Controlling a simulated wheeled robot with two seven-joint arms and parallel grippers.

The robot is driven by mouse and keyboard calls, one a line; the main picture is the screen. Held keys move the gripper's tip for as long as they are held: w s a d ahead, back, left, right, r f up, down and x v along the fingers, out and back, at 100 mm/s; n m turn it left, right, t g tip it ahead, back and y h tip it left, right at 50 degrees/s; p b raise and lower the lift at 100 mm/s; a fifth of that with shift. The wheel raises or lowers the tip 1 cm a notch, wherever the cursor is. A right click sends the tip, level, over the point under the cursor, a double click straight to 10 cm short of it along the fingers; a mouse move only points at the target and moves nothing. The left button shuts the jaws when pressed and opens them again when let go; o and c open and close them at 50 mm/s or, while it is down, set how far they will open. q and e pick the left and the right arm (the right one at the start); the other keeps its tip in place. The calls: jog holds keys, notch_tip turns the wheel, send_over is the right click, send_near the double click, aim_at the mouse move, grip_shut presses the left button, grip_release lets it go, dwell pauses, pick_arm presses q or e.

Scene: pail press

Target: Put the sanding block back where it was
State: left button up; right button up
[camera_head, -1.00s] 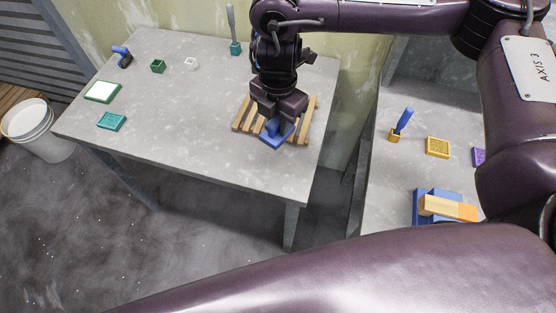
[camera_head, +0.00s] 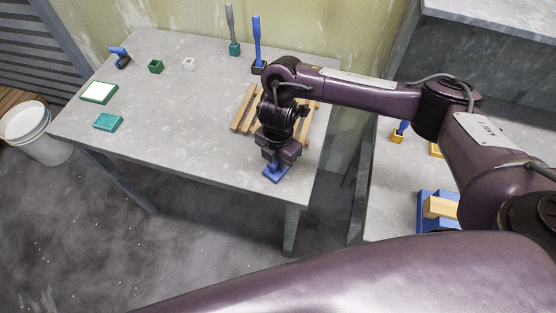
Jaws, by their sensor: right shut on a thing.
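My right gripper (camera_head: 276,164) is shut on a blue block with a flat base, which I take for the sanding block (camera_head: 276,174). It holds the block low over the front right part of the grey table, in front of the slatted wooden rack (camera_head: 243,110). I cannot tell whether the base touches the table. The jaws hide the top of the block. My arm hides part of the rack. My left gripper is not in view.
On the grey table (camera_head: 190,130) stand a blue-handled brush (camera_head: 257,45), a grey tool in a teal holder (camera_head: 232,35), a green cup (camera_head: 156,66), a white cup (camera_head: 189,64), a teal block (camera_head: 108,122) and a green-framed pad (camera_head: 99,93). The table's middle is clear.

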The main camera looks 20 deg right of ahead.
jog(key=shift+f, duration=0.15)
jog(key=o, duration=0.9)
jog(key=shift+o, duration=0.2)
jog(key=shift+r, duration=0.35)
notch_tip(320, 180, up, 12)
jog(key=p, duration=0.1)
jog(key=shift+f+p, duration=0.15)
jog(key=shift+p, duration=0.25)
